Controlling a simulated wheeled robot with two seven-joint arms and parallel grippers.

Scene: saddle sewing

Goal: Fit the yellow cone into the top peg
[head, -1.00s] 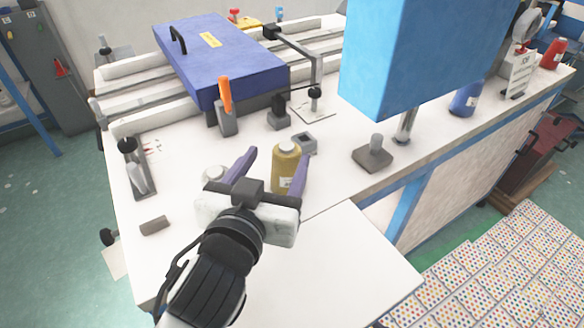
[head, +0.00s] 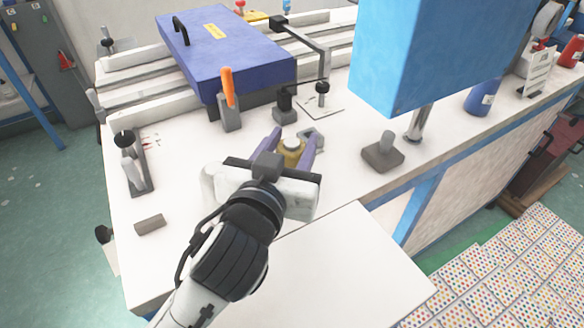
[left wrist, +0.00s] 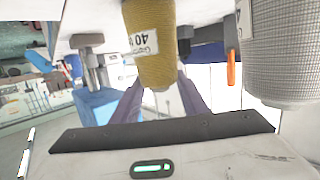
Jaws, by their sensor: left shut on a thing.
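The yellow cone (head: 291,155) is upright on the white table, between the two purple fingers of my left gripper (head: 291,143). The fingers are shut on it. It fills the top middle of the upside-down left wrist view (left wrist: 150,40), with a "40" label on its side; its base is cut off there. I cannot tell whether this is the top peg. My right gripper is not in view.
A white-grey cone (left wrist: 280,50) stands close beside the yellow one. An orange-handled clamp (head: 228,90) and a blue case (head: 225,60) are behind. A large blue box (head: 430,55) overhangs the right. A dark cylinder (head: 150,224) lies at left. The front tabletop is clear.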

